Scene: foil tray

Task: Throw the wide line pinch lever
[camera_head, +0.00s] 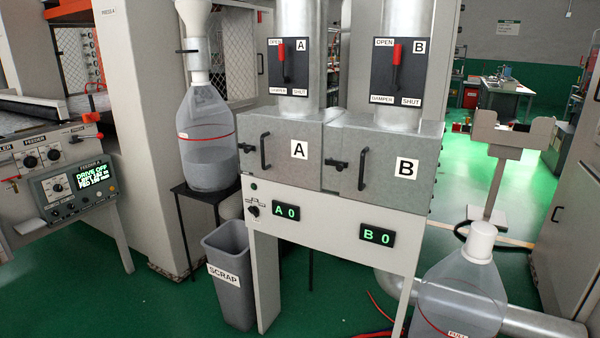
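I cannot make out any lever labelled as the wide line pinch lever. At the left edge is a feeder control panel (75,190) with knobs and a lit green display that starts "DRIVE OFF". Above it is a second panel (45,152) with round black knobs. A small orange-red piece (91,117), perhaps a handle, sticks out at that panel's upper right. Two red-handled damper levers, A (284,55) and B (396,58), stand upright on black plates marked OPEN and SHUT. Neither of my grippers is in view.
A grey cabinet with door A (285,170) and door B (375,190) stands in the middle. A scrap bin (229,275), a collection bag (207,140) on a black stand and another bag (455,300) flank it. Green floor (130,310) is open at front left.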

